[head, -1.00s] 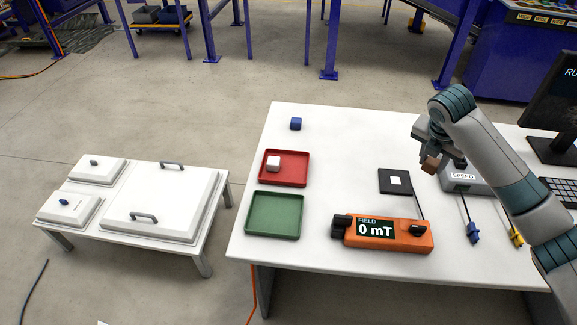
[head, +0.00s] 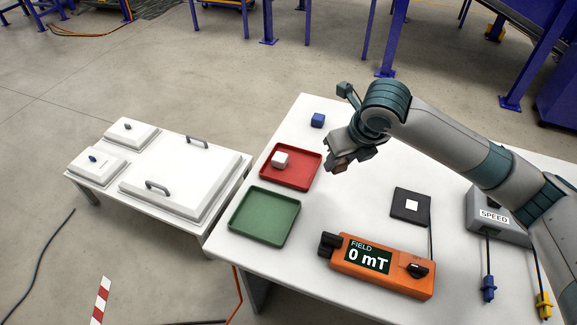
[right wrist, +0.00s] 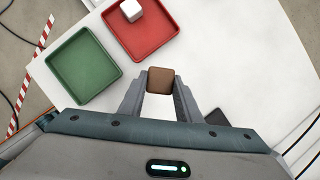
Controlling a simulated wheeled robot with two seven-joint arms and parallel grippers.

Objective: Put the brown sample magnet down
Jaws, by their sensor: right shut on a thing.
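The brown sample magnet (right wrist: 160,80) is a small brown cube held between the fingertips of my right gripper (right wrist: 160,92) in the right wrist view. In the head view my right gripper (head: 341,161) is in the air just right of the red tray (head: 312,181), with the brown cube (head: 342,166) partly hidden by the fingers. The red tray holds a white cube (head: 280,159). The green tray (head: 264,216) is empty and lies in front of the red one. A blue cube (head: 317,120) stands on the table behind the red tray. My left gripper is not seen.
An orange field meter (head: 382,267) reading 0 mT lies at the table front. A black pad (head: 410,206) with a white square is behind it. A grey SPEED box (head: 492,216) stands at right. A low white table (head: 165,182) with lids is at left.

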